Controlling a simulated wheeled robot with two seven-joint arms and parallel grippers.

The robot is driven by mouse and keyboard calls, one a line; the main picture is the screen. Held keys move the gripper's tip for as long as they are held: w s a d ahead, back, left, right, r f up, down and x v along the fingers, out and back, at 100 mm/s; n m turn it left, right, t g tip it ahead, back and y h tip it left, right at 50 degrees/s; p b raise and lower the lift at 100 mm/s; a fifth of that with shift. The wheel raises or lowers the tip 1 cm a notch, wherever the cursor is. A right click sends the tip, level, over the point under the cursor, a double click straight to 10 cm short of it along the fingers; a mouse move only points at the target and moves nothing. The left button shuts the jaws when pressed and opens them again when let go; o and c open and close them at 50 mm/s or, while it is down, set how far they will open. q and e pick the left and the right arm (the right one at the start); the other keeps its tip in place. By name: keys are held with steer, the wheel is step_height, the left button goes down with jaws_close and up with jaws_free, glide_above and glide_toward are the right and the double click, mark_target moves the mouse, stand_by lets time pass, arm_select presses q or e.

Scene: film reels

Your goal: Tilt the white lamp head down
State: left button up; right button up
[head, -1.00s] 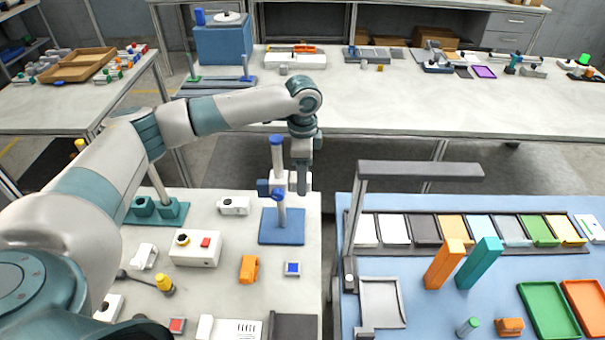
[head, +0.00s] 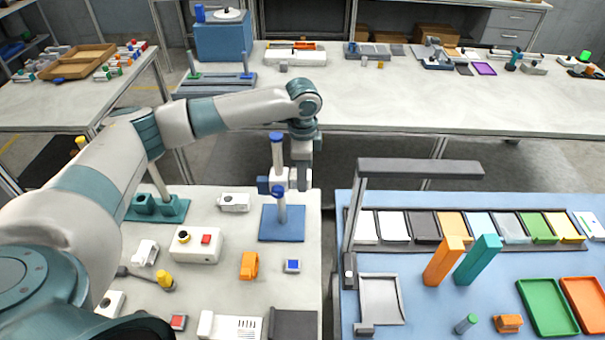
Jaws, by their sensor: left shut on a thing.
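A stand with a square blue base (head: 282,224) and a pale upright post stands at the back right of the near left table. It carries a white head (head: 280,175) with a blue knob (head: 263,186) at its left and blue caps on top and in front. My left gripper (head: 303,180) points down at the right side of this head and is shut on the white head. The fingers cover part of the head, so the exact contact and tilt are hard to see. My right gripper is not in view.
A white box with buttons (head: 195,246), an orange part (head: 249,265) and a small blue-screened device (head: 292,266) lie in front. A teal stand (head: 157,209) is to the left. A grey overhead bar (head: 420,168) rises over the right table, past a gap.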

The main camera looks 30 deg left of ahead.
arm_select(q)
steer(key=shift+s+d+t+y+p, duration=0.15)
steer(key=shift+t+y+p, duration=0.1)
steer(key=shift+t+p, duration=0.3)
steer(key=shift+s+t+y+p, duration=0.15)
steer(key=shift+t+y+p, duration=0.15)
steer(key=shift+t, duration=0.35)
steer(key=shift+s+d+f+t+y, duration=0.15)
steer(key=shift+t+y, duration=0.4)
steer(key=shift+t, duration=0.55)
steer(key=shift+s+f+t+y, duration=0.2)
steer(key=shift+t+y, duration=0.2)
steer(key=shift+t, duration=0.5)
steer(key=shift+f+t+y+b, duration=0.15)
steer(key=shift+t+y+b, duration=0.3)
steer(key=shift+t, duration=0.15)
steer(key=shift+s+t+y+b, duration=0.1)
steer(key=shift+t+y+b, duration=0.45)
steer(key=shift+t+b, duration=0.65)
steer(key=shift+t, duration=0.3)
steer(key=o, duration=1.1)
steer(key=shift+c, duration=0.2)
